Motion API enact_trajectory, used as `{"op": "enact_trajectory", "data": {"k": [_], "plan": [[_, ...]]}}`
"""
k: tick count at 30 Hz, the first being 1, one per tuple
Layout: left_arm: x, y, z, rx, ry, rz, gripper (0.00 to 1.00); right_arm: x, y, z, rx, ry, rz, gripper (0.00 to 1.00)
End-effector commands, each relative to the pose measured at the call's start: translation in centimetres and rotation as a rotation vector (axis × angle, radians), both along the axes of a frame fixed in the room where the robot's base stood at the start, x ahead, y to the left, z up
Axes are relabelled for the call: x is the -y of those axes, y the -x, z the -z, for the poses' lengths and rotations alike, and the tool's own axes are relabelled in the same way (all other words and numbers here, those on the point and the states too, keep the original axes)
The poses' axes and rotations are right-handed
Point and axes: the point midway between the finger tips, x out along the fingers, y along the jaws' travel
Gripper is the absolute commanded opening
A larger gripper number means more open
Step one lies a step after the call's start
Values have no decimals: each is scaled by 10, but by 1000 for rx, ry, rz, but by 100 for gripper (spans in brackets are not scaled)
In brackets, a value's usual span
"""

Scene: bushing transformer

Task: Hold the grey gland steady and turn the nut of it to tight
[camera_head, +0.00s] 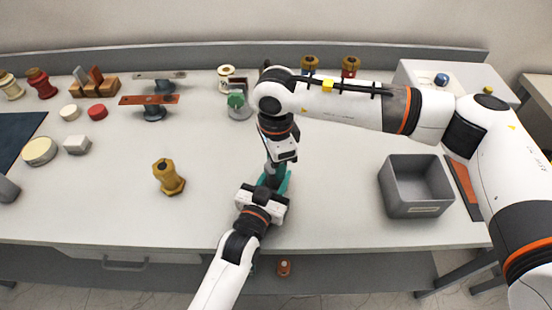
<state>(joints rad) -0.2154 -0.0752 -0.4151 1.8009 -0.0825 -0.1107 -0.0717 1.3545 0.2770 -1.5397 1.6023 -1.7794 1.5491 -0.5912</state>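My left gripper (268,184) reaches in from the front edge of the table, its white body low over the surface. My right gripper (273,174) points down from above at the same spot, and the two grippers nearly meet. A teal piece (286,182) shows beside and behind them on the table. A small dark grey part, which may be the grey gland, seems to be between the grippers, but they hide most of it. I cannot make out its nut. The fingers of both grippers are too hidden to tell whether they are open or shut.
A grey bin (416,207) stands at right. Red (149,100) and grey (160,75) bars on stands, a green-topped part (237,103) and several spools line the back. The table between bushing and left gripper is clear.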

Motion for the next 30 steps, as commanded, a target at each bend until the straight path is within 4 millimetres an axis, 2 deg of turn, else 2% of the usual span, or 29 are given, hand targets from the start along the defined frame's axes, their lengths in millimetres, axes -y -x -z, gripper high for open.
{"op": "enact_trajectory", "data": {"k": [4,5,8,16,20,23,30], "plan": [[0,0,1,-2,-1,0,11,0,-1,0,2,0,1,22],[0,0,1,-2,-1,0,11,0,-1,0,2,0,0,50],[0,0,1,-2,-1,0,11,0,-1,0,2,0,0,66],[0,0,1,-2,-1,0,11,0,0,0,1,0,-1,68],[0,0,1,-2,-1,0,11,0,-1,-8,2,-1,-1,68],[0,0,1,-2,-1,0,11,0,-1,-24,5,-2,-1,68],[0,0,1,-2,-1,0,11,0,-1,-76,5,-1,-1,68]]}}
